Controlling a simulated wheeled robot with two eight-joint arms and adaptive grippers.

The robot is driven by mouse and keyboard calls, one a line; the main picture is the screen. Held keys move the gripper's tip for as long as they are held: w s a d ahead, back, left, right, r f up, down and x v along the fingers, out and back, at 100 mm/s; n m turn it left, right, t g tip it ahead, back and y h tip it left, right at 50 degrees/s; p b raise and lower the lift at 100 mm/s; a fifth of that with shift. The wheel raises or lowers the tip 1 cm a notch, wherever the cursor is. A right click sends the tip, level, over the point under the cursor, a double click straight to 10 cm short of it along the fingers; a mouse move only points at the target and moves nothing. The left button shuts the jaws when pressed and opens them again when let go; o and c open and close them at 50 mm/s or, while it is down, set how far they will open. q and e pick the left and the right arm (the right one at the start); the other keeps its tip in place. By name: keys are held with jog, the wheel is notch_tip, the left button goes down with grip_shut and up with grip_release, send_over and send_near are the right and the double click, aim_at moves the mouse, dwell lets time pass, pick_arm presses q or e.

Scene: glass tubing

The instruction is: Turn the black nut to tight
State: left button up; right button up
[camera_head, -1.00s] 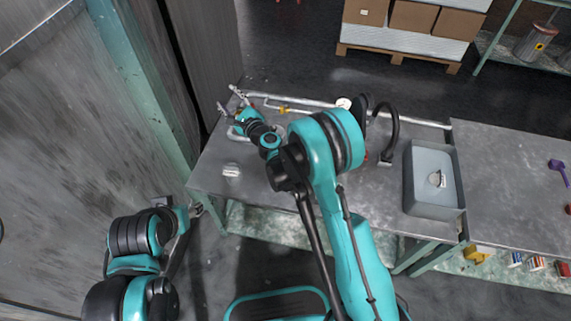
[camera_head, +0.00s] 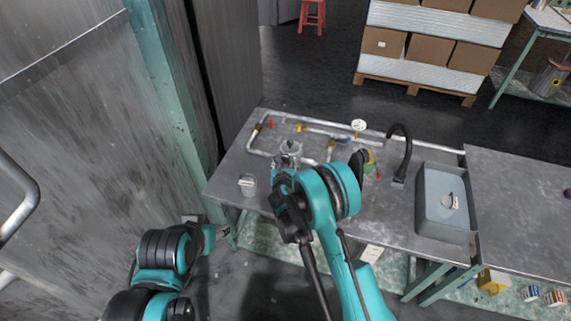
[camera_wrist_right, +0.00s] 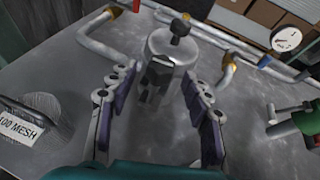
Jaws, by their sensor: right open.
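A metal cylinder (camera_wrist_right: 172,52) stands upright on the bench in the right wrist view. A black knob-like piece (camera_wrist_right: 180,30), which looks like the black nut, sits on its top. My right gripper (camera_wrist_right: 157,85) is open, with its two fingers to the left and right of the cylinder's near side. I see nothing held. In the head view the right gripper (camera_head: 287,162) is at the cylinder (camera_head: 290,146), and the nut is too small to make out. My left gripper (camera_head: 224,230) is low by the bench's left front corner, and its fingers are unclear.
Pipes (camera_head: 340,127) with valves run along the back of the bench, with a round gauge (camera_head: 358,125). A mesh-labelled item (camera_wrist_right: 22,122) stands left of the right gripper. A sink (camera_head: 447,200) with a black tap (camera_head: 402,150) is to the right.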

jog(key=shift+w+f, duration=0.1)
jog(key=shift+w, duration=0.25)
grip_shut()
jog(key=shift+a+f+m+h, duration=0.1)
jog(key=shift+a+m+h, duration=0.1)
jog(key=shift+m+h, duration=0.15)
jog(key=shift+m+h+b, duration=0.3)
jog(key=shift+m+h, duration=0.05)
jog(key=shift+h, duration=0.2)
grip_release()
